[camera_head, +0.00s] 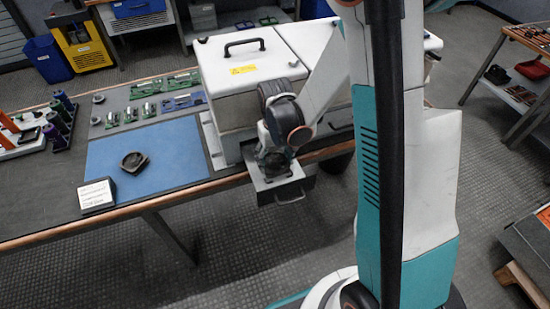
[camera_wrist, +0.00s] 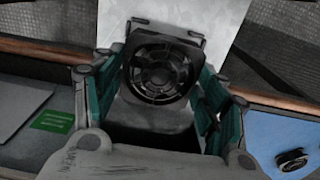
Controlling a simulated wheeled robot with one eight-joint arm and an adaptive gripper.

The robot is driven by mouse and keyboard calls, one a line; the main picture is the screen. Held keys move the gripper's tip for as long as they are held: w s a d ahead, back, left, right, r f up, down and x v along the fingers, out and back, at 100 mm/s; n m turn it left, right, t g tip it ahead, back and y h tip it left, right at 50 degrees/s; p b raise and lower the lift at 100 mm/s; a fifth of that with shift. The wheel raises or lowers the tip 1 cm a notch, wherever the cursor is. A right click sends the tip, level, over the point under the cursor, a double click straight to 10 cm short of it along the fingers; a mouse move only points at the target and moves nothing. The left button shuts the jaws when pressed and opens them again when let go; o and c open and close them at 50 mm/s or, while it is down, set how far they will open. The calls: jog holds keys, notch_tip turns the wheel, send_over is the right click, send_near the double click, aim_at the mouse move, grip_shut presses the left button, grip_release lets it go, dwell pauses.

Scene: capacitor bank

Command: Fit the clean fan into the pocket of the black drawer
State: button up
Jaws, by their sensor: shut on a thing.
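My gripper (camera_head: 275,168) is over the pulled-out drawer (camera_head: 263,186) at the front of the white cabinet. In the wrist view, the teal-padded fingers of my gripper (camera_wrist: 158,80) are shut on the clean fan (camera_wrist: 157,68), a black square frame with a round bladed middle. The fan and my gripper hide the pocket. I cannot tell whether the fan touches the drawer.
The white cabinet (camera_head: 238,75) with a black handle stands behind the drawer. A second dark round part (camera_head: 133,161) lies on the blue mat (camera_head: 180,150), near a small label stand (camera_head: 97,195). Green boards (camera_head: 165,83) lie further back. Floor is open before the bench.

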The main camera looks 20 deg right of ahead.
jog(key=shift+f+b, duration=0.7)
jog(key=shift+f, duration=0.05)
dwell(0.3)
jog(key=o, duration=1.2)
jog(key=shift+r, duration=0.1)
notch_tip(320, 180, up, 12)
jog(key=shift+f, duration=0.1)
jog(key=s+r+t, duration=0.2)
jog(key=s+r, duration=0.2)
jog(key=s, duration=0.1)
jog(key=s+r+t, duration=0.2)
jog(key=s+r, duration=0.2)
jog(key=s, duration=0.1)
jog(key=s+r+t, duration=0.3)
jog(key=s+r, duration=0.1)
jog(key=shift+s+r, duration=0.15)
jog(key=shift+s, duration=0.25)
